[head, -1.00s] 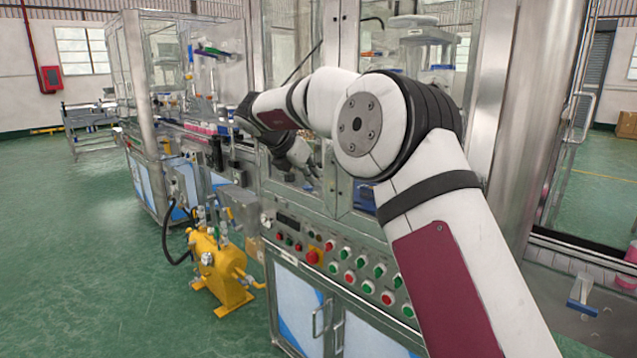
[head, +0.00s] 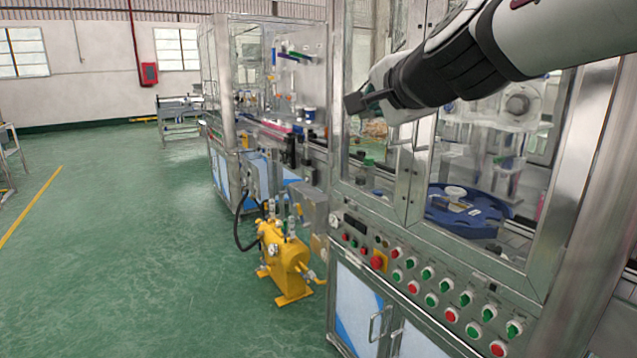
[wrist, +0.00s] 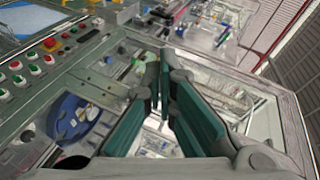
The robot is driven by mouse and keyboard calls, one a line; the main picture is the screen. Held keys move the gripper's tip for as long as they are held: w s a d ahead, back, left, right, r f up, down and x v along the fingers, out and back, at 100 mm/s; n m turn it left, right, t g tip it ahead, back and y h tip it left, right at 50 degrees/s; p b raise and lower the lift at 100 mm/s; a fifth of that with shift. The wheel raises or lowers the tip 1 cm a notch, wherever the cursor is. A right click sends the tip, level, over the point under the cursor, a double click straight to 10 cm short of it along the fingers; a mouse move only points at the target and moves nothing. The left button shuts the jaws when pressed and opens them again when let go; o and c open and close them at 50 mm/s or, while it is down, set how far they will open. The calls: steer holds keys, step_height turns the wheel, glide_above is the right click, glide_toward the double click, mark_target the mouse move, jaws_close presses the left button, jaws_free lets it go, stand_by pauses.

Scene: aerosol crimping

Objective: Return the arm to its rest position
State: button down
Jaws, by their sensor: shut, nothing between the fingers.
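My arm (head: 545,40) reaches in from the upper right of the head view, in front of the glazed crimping machine. My gripper (head: 352,103) is at its left end, held high above the control panel and pointing left. In the wrist view the gripper (wrist: 159,82) has its green-padded fingers together at the tips, with nothing between them. Behind the glass, a blue rotary table (head: 470,212) sits below and to the right of the gripper. It also shows at the left of the wrist view (wrist: 75,118).
Metal posts and glass panels stand close behind my arm. The control panel (head: 430,285) with red and green buttons lies below. A yellow pump unit (head: 285,262) stands on the floor beside the machine. The green floor (head: 120,260) on the left is clear.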

steer(key=s+d+f+n+g+h, duration=0.1)
steer(key=s+d+f+n+g, duration=0.2)
steer(key=s+f, duration=0.4)
steer(key=s+d+f+n+g+h, duration=0.1)
steer(key=s+d+f+n+g, duration=0.2)
steer(key=s+f, duration=0.4)
steer(key=s+d+f+n+g+h, duration=0.1)
steer(key=s+d+f+n+g, duration=0.2)
steer(key=s, duration=1.5)
step_height(320, 180, down, 4)
steer(key=d+n+p, duration=0.1)
steer(key=d+n, duration=0.1)
steer(key=n, duration=0.1)
steer(key=shift+f+g+h, duration=0.15)
steer(key=shift+g+h, duration=0.15)
steer(key=shift+d, duration=0.1)
